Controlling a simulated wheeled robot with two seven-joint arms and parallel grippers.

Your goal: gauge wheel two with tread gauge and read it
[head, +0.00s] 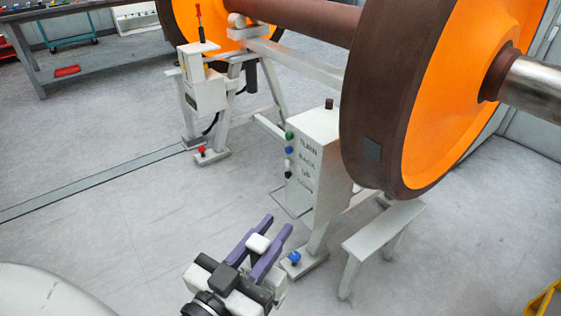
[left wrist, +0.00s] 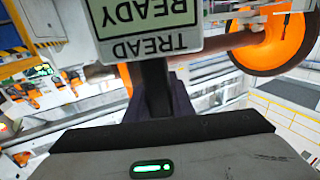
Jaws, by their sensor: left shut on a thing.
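My left gripper (head: 276,226) is low in front of the control post, its purple fingers shut on the tread gauge (head: 258,243), a small white block in the head view. In the left wrist view the gauge (left wrist: 143,30) shows an upside-down screen reading "TREAD READY", on a dark stem between the fingers. The near wheel (head: 440,100), orange with a brown rim and a dark square patch on its tread, stands up and right of the gripper, well apart from it. A far wheel (head: 183,20) is partly hidden. I cannot tell which is wheel two. My right gripper is not in view.
A white control post (head: 317,150) with several buttons and lettering stands just beyond the gripper. A white stand (head: 385,240) is under the near wheel. A second white post (head: 205,92) and a grey workbench (head: 95,52) are farther back.

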